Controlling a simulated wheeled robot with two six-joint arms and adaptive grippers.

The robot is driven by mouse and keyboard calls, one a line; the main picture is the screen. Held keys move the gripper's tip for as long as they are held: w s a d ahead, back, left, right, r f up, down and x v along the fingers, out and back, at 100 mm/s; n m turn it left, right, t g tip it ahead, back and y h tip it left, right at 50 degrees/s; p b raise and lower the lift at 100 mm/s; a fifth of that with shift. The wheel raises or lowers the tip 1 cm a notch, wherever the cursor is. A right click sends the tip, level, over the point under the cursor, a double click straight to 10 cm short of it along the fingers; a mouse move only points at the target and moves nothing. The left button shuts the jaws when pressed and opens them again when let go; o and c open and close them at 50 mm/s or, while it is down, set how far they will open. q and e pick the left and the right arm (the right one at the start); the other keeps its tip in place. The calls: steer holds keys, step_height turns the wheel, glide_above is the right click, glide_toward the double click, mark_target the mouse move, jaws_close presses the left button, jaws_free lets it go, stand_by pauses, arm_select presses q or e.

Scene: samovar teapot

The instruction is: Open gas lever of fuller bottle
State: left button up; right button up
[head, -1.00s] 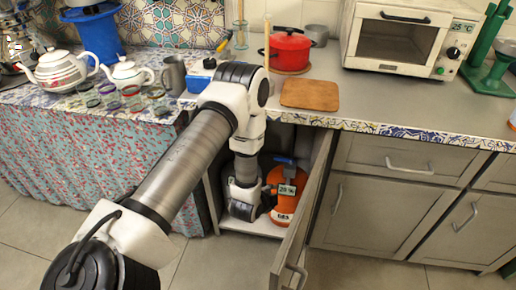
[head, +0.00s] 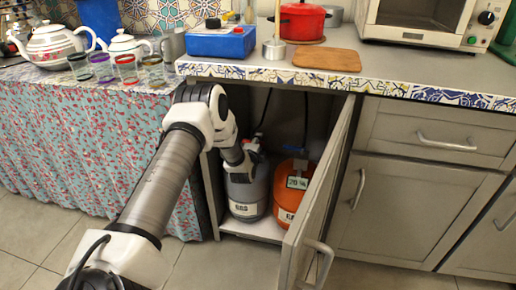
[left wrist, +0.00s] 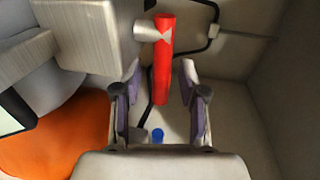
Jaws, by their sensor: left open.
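The orange gas bottle (head: 288,205) stands in the open cabinet with a display reading about 20 % and a blue lever (head: 293,149) on top. The grey gas bottle (head: 247,192) stands to its left; any display on it is hidden. My left gripper (head: 251,148) is over the top of the grey bottle. In the left wrist view my left gripper (left wrist: 160,100) is open, with a red lever (left wrist: 163,60) showing between its fingers. I cannot tell whether they touch it. The orange bottle also shows in the left wrist view (left wrist: 55,140). My right gripper is out of view.
The open cabinet door (head: 318,200) stands close to the right of the orange bottle. The cabinet's left wall and the counter edge (head: 300,80) bound the opening. A blue camp stove (head: 222,42), red pot (head: 301,22) and wooden board (head: 327,59) are on the counter.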

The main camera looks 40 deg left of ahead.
arm_select(q)
steer(key=shift+w, duration=0.1)
jaws_close()
steer(key=shift+r+p, duration=0.25)
steer(key=shift+p, duration=0.3)
steer(key=shift+s+r+m+t+h+p, duration=0.1)
steer(key=shift+s+m+t+h+p, duration=0.15)
steer(key=shift+m+h+p, duration=0.25)
steer(key=shift+s+m+t+h+p, duration=0.15)
steer(key=shift+m+t+h+p, duration=0.1)
steer(key=shift+m+h+p, duration=0.25)
steer(key=shift+s+d+m+h+p, duration=0.1)
steer(key=shift+m+h+p, duration=0.25)
steer(key=shift+h, duration=0.25)
steer(key=shift+s+d+f+t+h, duration=0.1)
steer(key=shift+d+f+t+h, duration=0.05)
steer(key=shift+f+t+h, duration=0.15)
